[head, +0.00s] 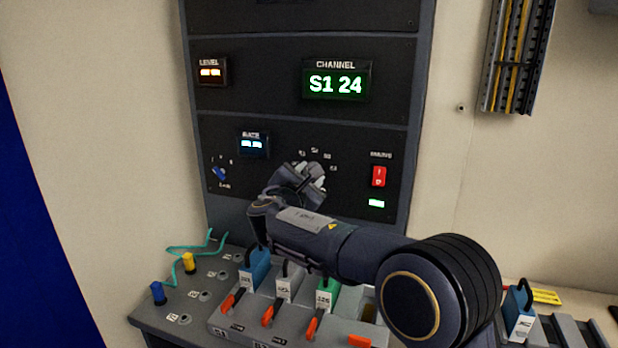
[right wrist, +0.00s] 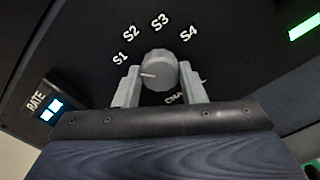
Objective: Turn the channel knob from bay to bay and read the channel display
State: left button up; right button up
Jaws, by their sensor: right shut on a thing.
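The channel display (head: 336,84) on the upper panel reads "S1 24" in bright characters on green. The grey channel knob (right wrist: 159,68) shows in the right wrist view, with marks S1 to S4 in an arc around it. Its white pointer line points left, roughly toward S1. My right gripper (right wrist: 160,84) is shut on the knob, one finger on each side. In the head view my right gripper (head: 314,178) covers the knob on the lower panel, and some marks show above it. My left gripper is in neither view.
A red switch (head: 379,176) is right of the knob, with a lit green indicator (head: 376,203) below. A rate display (head: 253,144) and a small blue knob (head: 219,174) are to the left. Blue (head: 257,268), white and green modules with orange levers stand below my right arm.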

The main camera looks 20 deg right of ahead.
jog(key=o, duration=1)
jog(key=b+v, duration=0.1)
jog(key=v, duration=0.6)
jog(key=shift+s+a, duration=0.2)
jog(key=shift+s, duration=0.15)
